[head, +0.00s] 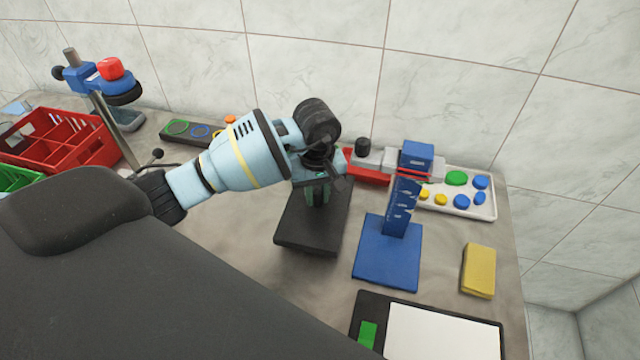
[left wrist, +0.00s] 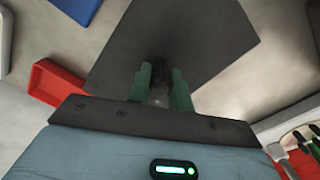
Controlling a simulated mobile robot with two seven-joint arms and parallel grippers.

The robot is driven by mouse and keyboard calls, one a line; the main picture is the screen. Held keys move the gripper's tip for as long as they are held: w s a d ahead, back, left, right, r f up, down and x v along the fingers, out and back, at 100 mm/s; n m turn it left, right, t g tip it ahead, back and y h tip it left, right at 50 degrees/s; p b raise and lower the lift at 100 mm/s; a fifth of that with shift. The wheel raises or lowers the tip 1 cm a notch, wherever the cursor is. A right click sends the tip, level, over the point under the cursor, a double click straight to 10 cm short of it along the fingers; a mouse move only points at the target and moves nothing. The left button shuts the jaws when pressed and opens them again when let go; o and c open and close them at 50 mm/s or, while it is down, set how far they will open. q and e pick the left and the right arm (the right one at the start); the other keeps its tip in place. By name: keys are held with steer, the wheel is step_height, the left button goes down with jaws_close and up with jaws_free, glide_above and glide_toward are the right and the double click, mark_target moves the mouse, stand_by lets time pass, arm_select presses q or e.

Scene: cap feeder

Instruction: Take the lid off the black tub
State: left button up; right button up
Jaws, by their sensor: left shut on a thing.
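My left gripper (head: 319,192) points down over a black square plate (head: 310,232) in the middle of the table. Its green fingers show in the left wrist view (left wrist: 159,88), shut on a small dark thing (left wrist: 160,72) above the plate. The fingers hide most of this thing, so I cannot tell whether it is a lid or part of a stand. A short black cylinder (head: 363,147) stands behind, right of the gripper, near a red tray (head: 367,172); I cannot tell whether it is the black tub. My right gripper is out of view.
A blue stepped stand (head: 385,255) is right of the plate. Behind it lies a white tray (head: 484,213) of coloured caps. A yellow block (head: 479,270) and a black-bordered white board (head: 440,335) are at the front right. A red crate (head: 60,150) is at the left.

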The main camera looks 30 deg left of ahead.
mark_target(317, 203)
arm_select(q)
step_height(317, 203, down, 3)
steer(key=shift+r+b, duration=0.2)
steer(key=shift+b, duration=0.25)
steer(key=shift+f, duration=0.3)
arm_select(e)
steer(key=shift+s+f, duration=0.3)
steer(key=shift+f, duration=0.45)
arm_select(q)
steer(key=o, duration=1.4)
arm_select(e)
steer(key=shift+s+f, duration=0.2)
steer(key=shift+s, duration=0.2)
